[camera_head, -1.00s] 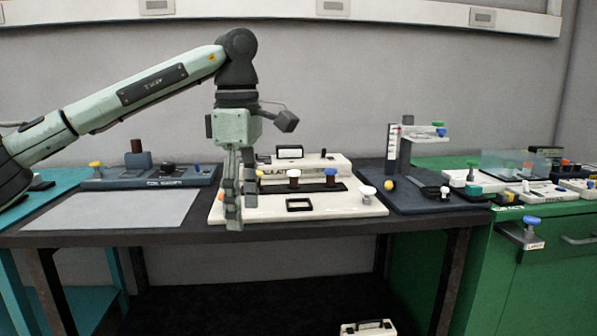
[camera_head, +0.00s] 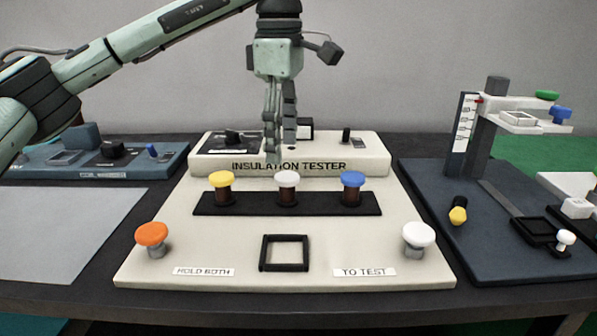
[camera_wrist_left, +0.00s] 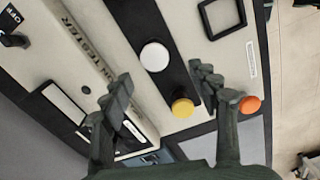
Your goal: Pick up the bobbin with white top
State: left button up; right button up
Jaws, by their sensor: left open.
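The bobbin with white top (camera_head: 287,182) stands upright in the middle of a black strip (camera_head: 330,205) on the insulation tester. A yellow-topped bobbin (camera_head: 222,183) stands left of it and a blue-topped one (camera_head: 352,184) right of it. My left gripper (camera_head: 280,150) is open and empty, fingers down, just above the white top in the head view. In the left wrist view, the white top (camera_wrist_left: 154,56) shows beyond the gap between the open fingertips (camera_wrist_left: 160,84), and the yellow top (camera_wrist_left: 183,107) lies between the fingers. My right gripper is out of view.
The tester (camera_head: 210,250) carries an orange button (camera_head: 151,235), a white button (camera_head: 418,235) and a black square frame (camera_head: 285,252). A dark fixture (camera_head: 425,222) with a post stands at right. A grey mat (camera_head: 60,225) lies clear at left.

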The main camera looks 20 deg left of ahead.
aim_at(287, 176)
pick_arm(q)
jog(key=shift+w+f, duration=0.1)
jog(key=shift+f, duration=0.25)
jog(key=f, duration=0.7)
jog(key=shift+w+d, duration=0.25)
jog(key=shift+c, duration=0.3)
jog(key=c, duration=1.2)
